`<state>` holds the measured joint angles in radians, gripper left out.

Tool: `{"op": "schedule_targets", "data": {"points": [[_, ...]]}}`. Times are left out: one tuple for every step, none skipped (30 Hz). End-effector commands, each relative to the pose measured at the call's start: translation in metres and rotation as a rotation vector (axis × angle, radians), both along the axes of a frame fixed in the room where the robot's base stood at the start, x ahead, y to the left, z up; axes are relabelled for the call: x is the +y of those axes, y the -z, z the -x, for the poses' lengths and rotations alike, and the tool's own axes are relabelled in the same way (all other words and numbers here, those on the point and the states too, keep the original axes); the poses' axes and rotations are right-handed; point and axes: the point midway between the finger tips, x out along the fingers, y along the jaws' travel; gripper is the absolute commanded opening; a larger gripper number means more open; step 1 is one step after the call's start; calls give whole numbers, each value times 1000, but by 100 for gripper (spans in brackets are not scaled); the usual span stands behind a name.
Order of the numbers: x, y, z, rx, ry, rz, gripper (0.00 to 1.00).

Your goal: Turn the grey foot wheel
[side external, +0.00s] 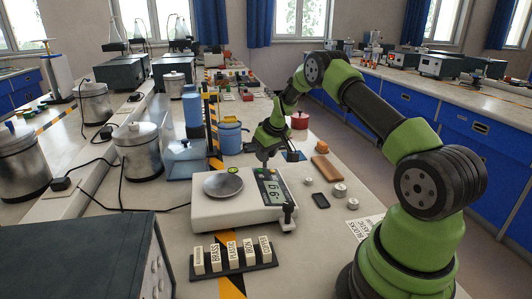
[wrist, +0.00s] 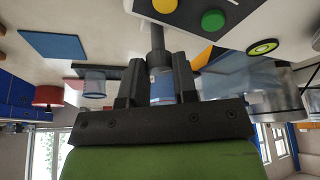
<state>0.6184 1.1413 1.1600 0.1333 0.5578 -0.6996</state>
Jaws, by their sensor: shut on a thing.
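The white balance (side external: 230,212) stands on the bench, with a round metal pan (side external: 223,185) on top and a lit display. In the side view my gripper (side external: 265,156) points down at the balance's back right corner. In the wrist view my gripper (wrist: 157,62) has its two black fingers on either side of a dark grey cylindrical part, the foot wheel (wrist: 156,36), and is shut on it. The balance's panel with a yellow and a green button (wrist: 212,21) is just beside it. In the side view the foot wheel in the jaws is hidden.
A rack of labelled blocks (side external: 233,258) lies in front of the balance. Small metal weights (side external: 340,190) and a brown block (side external: 326,168) lie to the right. Metal pots (side external: 139,150) and a blue pot (side external: 230,137) stand left and behind. A dark upright part (side external: 290,214) is at the balance's front right.

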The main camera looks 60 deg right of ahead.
Motion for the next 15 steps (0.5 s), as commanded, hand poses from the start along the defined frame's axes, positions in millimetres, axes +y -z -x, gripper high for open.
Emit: {"op": "schedule_targets", "data": {"points": [[1, 1, 1, 6, 2, -6, 3], [1, 1, 1, 6, 2, -6, 29], [1, 1, 1, 6, 2, -6, 39], [1, 1, 1, 5, 1, -4, 45], [1, 1, 1, 5, 1, -4, 52], [1, 1, 1, 4, 1, -4, 53], [0, 1, 1, 4, 1, -4, 53], [0, 1, 1, 3, 1, -3, 53], [0, 1, 1, 3, 1, -3, 53], [0, 1, 1, 3, 1, -3, 53], [0, 1, 1, 2, 1, -2, 53], [0, 0, 1, 2, 1, -2, 53], [0, 0, 1, 2, 1, -2, 53], [0, -1, 1, 2, 2, -1, 53], [0, -3, 2, 2, 2, -1, 53]]}}
